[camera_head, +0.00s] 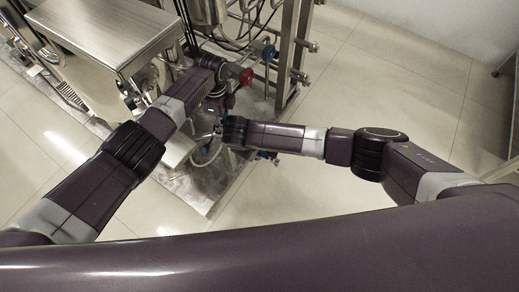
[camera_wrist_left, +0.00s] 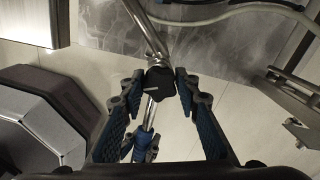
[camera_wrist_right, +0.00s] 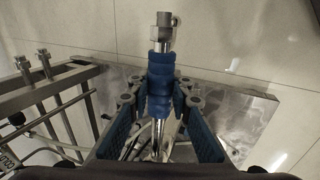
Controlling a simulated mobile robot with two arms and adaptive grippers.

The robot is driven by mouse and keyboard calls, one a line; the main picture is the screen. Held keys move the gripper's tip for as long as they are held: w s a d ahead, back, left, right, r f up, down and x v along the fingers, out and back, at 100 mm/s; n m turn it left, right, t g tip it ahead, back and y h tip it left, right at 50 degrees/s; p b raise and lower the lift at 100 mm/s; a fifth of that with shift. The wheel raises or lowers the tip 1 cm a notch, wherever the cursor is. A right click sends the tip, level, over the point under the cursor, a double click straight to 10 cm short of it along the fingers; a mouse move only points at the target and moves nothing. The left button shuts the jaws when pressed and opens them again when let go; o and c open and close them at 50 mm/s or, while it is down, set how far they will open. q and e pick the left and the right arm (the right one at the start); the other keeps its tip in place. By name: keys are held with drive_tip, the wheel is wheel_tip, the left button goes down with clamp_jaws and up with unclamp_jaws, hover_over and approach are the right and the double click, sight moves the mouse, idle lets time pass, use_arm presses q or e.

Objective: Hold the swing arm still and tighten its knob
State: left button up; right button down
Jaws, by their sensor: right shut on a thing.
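The knob (camera_wrist_left: 159,84) is black with a pale line and sits on the metal swing arm (camera_wrist_left: 146,30) in the left wrist view. My left gripper (camera_wrist_left: 160,76) has its fingers on both sides of the knob, with small gaps showing. The swing arm's blue grip (camera_wrist_right: 160,84) stands out in the right wrist view, with a metal end fitting beyond it. My right gripper (camera_wrist_right: 158,92) is shut on this blue grip. In the head view my right gripper (camera_head: 219,131) shows close to the left arm's wrist; the knob is hard to make out there.
A steel box housing (camera_head: 105,35) stands at the upper left. A metal pipe frame (camera_head: 290,50) with a red handwheel (camera_head: 246,76) and a blue handle (camera_head: 268,52) stands close beyond my grippers. A pale hose (camera_wrist_left: 225,14) curves near the knob. Tiled floor (camera_head: 370,90) is clear on the right.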

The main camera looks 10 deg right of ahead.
use_arm(q)
drive_tip(key=c, duration=0.4)
drive_tip(key=m, duration=0.6)
drive_tip(key=shift+m, duration=0.4)
drive_tip(key=o, duration=1)
drive_tip(key=n, duration=0.3)
